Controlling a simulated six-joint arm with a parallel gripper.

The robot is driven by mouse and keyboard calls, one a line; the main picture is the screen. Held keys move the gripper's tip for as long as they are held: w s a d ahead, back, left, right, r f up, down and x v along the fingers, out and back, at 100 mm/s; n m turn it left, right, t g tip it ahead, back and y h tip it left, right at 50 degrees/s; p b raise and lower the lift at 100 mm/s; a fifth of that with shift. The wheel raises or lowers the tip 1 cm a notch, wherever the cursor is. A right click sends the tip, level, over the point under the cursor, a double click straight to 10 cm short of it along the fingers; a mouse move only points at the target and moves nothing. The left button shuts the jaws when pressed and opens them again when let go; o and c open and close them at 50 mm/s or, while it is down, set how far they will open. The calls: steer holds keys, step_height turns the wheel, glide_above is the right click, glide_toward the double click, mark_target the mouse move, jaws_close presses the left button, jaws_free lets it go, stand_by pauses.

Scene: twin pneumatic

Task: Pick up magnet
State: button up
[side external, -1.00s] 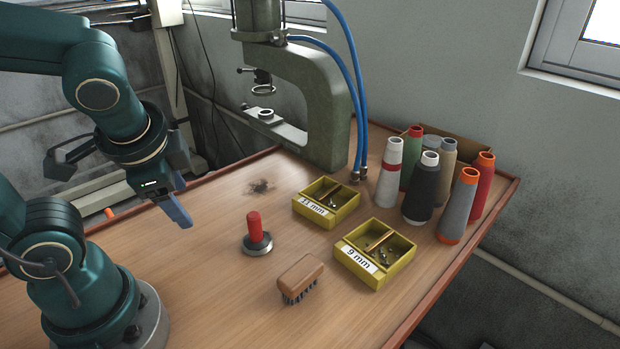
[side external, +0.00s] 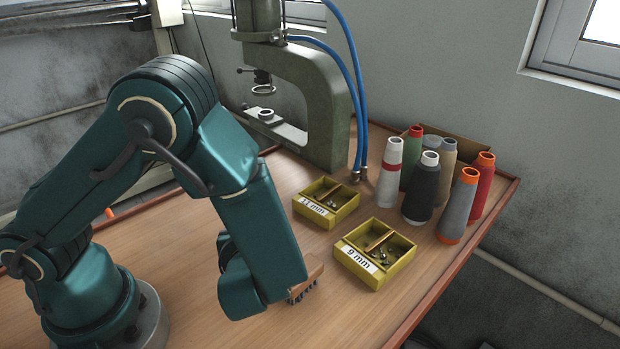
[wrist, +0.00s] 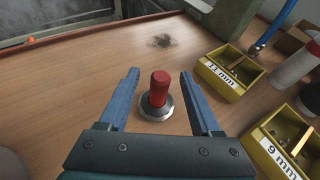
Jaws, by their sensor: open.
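The magnet (wrist: 157,101) has a red upright handle on a round silver base and stands on the wooden table. In the wrist view it is between and slightly beyond the two blue fingers of my gripper (wrist: 160,92). The fingers are open, with a visible gap on each side of the magnet. In the side external view my arm hides the magnet and the gripper's fingers.
Two yellow boxes, the 11 mm box (side external: 326,203) and the 9 mm box (side external: 375,254), stand right of my arm. A green press (side external: 325,110) and several thread cones (side external: 422,188) stand farther back.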

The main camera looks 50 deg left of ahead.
steer(key=shift+s+d+f, duration=0.1)
steer(key=shift+f, duration=0.15)
steer(key=shift+x, duration=2.4)
jaws_close()
